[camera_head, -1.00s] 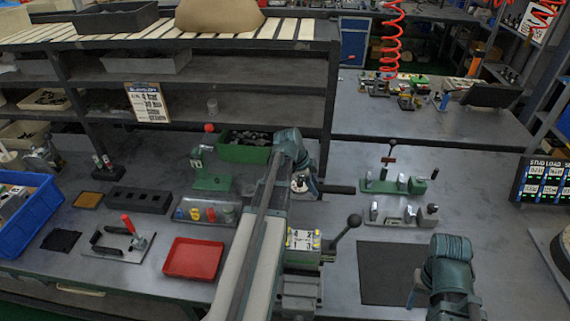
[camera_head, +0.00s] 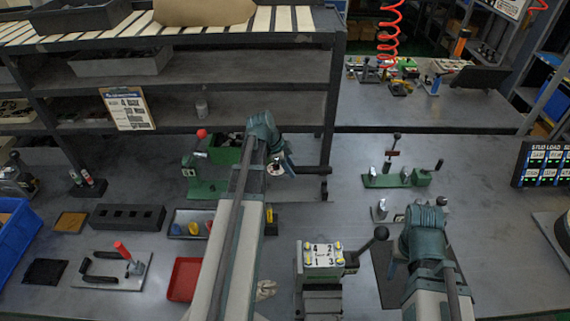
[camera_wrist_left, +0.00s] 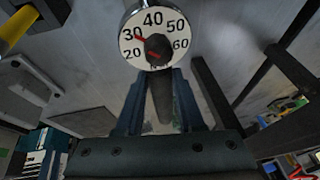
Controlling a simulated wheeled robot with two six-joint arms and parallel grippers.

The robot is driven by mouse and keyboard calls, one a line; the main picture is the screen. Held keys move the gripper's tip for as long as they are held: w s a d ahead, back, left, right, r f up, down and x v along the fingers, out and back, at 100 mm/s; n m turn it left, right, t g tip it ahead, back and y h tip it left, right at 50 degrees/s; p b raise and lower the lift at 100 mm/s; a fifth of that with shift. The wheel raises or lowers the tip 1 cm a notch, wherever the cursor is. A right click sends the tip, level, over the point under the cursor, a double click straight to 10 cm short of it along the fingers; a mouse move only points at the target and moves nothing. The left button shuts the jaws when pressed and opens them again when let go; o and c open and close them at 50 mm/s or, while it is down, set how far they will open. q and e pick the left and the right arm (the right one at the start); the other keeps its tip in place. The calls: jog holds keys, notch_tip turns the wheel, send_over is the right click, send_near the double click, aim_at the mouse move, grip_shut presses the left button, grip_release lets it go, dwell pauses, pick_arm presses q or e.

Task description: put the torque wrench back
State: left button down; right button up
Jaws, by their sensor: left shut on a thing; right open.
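My left gripper (camera_head: 283,166) is shut on the torque wrench (camera_head: 312,170). The wrench's dark handle sticks out to the right of the jaws in the head view, above the bench near the shelf's right leg. In the left wrist view its round white dial (camera_wrist_left: 153,35) shows numbers from 20 to 60, just beyond the fingers. The wrench's other end is mostly hidden by my arm. My right gripper (camera_head: 393,268) is open beside the valve block, its jaws partly hidden behind its own wrist. The valve block (camera_head: 323,256), numbered 1 to 4, sits in a clamp fixture.
A red tray (camera_head: 183,279), a black slotted block (camera_head: 127,217) and a lever clamp (camera_head: 125,265) lie left. The shelf (camera_head: 230,115) stands behind.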

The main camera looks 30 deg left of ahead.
pick_arm(q)
jog(key=shift+d, duration=0.15)
dwell(0.3)
jog(key=shift+w+f, duration=0.1)
jog(key=shift+f, duration=0.1)
notch_tip(320, 180, down, 5)
jog(key=b, duration=0.5)
jog(key=shift+r, duration=0.2)
pick_arm(e)
notch_tip(320, 180, down, 5)
pick_arm(q)
jog(key=shift+f+b, duration=1.95)
jog(key=shift+b, duration=0.05)
pick_arm(e)
jog(key=shift+f, duration=2)
pick_arm(q)
jog(key=shift+c, duration=2.2)
grip_release()
jog(key=shift+r, duration=0.1)
pick_arm(e)
jog(key=shift+r, duration=0.1)
